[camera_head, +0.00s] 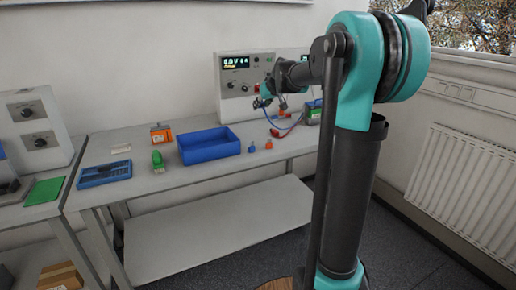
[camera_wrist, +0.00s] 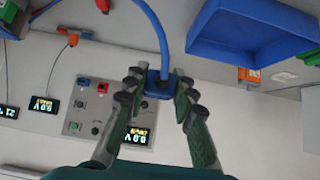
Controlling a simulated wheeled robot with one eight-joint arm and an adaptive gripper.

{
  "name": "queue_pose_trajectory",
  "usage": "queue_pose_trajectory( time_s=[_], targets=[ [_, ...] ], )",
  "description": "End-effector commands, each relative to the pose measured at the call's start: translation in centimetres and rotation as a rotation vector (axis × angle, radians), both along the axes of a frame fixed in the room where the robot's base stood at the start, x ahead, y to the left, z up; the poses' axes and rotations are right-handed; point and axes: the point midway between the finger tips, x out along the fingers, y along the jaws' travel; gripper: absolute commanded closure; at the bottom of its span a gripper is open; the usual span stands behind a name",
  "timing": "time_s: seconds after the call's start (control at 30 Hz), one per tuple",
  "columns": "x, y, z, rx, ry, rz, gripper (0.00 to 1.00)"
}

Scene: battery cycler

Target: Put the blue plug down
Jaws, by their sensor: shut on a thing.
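The blue plug (camera_wrist: 155,86) sits between the two fingers of my gripper (camera_wrist: 157,90) in the wrist view. My gripper is shut on it, and the fingers hide its sides. A blue cable (camera_wrist: 158,25) curves away from the plug toward the top of the picture. In the head view my gripper (camera_head: 264,102) is in front of the cycler panel (camera_head: 236,103), above the table (camera_head: 190,182). The plug is too small to make out there. The blue cable (camera_head: 295,123) hangs on the right, down toward the tabletop.
A blue bin (camera_head: 208,146) stands on the table, left of my gripper. A green object (camera_head: 158,161), an orange box (camera_head: 160,133) and a blue tray (camera_head: 104,173) are farther left. The front tabletop has bare patches.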

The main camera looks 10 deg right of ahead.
Motion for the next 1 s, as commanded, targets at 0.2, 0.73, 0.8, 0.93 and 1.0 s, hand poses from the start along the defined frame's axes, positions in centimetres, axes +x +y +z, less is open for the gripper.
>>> queue_pose_trajectory(
  time_s=[0.2,0.73,0.8,0.93,1.0],
  targets=[
    [0.0,0.0,-5.3,0.000,0.000,0.000,0.91],
    [0.0,0.0,-14.5,0.000,0.000,0.000,0.91],
    [0.0,0.0,-15.2,0.000,0.000,0.000,0.91],
    [0.1,0.0,-17.0,0.000,0.000,0.000,0.91],
    [0.0,0.0,-17.8,0.000,0.000,0.000,0.91]
  ],
)
